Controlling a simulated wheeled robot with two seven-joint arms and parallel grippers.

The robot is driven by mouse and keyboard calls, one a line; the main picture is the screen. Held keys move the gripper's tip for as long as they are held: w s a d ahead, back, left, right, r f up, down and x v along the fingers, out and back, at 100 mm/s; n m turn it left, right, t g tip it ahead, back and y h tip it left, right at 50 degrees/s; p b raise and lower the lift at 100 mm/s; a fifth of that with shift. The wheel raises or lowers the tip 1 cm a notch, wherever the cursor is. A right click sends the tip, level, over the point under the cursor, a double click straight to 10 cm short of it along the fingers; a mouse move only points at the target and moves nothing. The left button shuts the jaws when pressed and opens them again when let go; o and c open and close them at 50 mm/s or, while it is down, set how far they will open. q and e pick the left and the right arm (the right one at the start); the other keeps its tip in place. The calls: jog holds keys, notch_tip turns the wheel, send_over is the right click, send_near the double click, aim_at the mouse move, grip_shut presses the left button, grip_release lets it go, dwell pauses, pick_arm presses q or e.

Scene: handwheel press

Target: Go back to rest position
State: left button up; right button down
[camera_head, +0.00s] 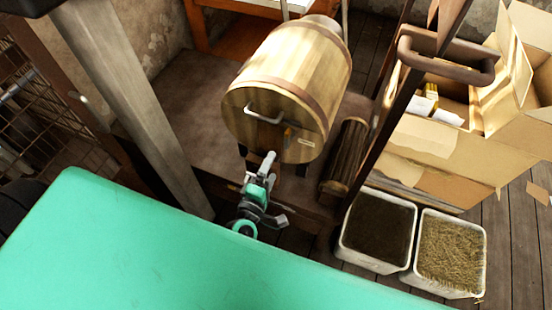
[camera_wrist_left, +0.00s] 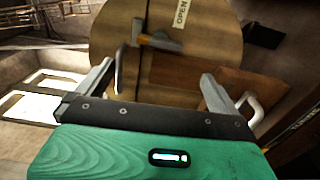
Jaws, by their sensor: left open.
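My left gripper (camera_head: 262,174) is in front of the lower front face of a wooden barrel (camera_head: 296,75), below its metal handle (camera_head: 264,117). In the left wrist view my left gripper (camera_wrist_left: 158,74) has its two fingers wide apart with nothing held between them. The barrel's round wooden front (camera_wrist_left: 190,75) lies beyond the fingers, with a label reading OPEN (camera_wrist_left: 181,12) and a small latch (camera_wrist_left: 158,42). I cannot tell the exact gap between fingers and barrel. My right gripper is in neither view.
A dark slatted cylinder (camera_head: 344,157) lies right of the barrel. Two white bins (camera_head: 379,262) (camera_head: 466,291), one with dark contents and one with straw-like contents, stand at lower right. Cardboard boxes (camera_head: 425,150) stand behind them. A grey post (camera_head: 130,95) rises at left.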

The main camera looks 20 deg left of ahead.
pick_arm(q)
jog(key=shift+s, duration=0.8)
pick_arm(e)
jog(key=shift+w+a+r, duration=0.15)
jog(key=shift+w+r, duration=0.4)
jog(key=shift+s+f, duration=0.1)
